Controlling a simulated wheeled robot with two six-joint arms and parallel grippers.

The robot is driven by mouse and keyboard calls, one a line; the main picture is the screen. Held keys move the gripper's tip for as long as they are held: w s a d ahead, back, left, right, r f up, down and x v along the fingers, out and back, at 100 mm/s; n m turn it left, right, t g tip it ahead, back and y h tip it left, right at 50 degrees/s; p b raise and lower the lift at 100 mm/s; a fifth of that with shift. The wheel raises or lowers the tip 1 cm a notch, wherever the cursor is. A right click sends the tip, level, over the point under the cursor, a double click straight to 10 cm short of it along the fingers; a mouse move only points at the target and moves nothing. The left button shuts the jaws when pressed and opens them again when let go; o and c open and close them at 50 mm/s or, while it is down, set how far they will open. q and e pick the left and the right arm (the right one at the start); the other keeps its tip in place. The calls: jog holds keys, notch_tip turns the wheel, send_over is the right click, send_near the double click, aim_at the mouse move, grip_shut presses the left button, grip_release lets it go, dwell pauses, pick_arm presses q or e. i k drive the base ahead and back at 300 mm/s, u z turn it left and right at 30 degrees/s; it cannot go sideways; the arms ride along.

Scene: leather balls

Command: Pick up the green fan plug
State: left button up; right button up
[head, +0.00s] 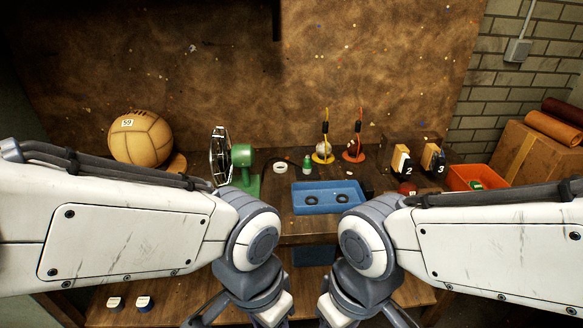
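A green desk fan (243,158) with a dark round cage stands on the bench at the centre left. I cannot pick out its plug for sure. A small green item (476,184) lies in the orange tray (492,175) at the right; it is too small to identify. My left and right arms come in from the sides and bend down at the bottom centre. Both grippers are below the picture edge, so their state is hidden.
A blue tray (328,209) with two dark rings lies mid-bench. A large tan ball (140,140) sits back left. Numbered blocks (401,161) stand right. A cardboard box (530,155) is far right.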

aim_at(307, 166)
jog(key=u, duration=0.15)
jog(key=k, duration=0.4)
jog(key=z, duration=1.05)
jog(key=i, duration=1.55)
jog(key=u, duration=0.75)
jog(key=i, duration=0.5)
jog(key=u, duration=0.4)
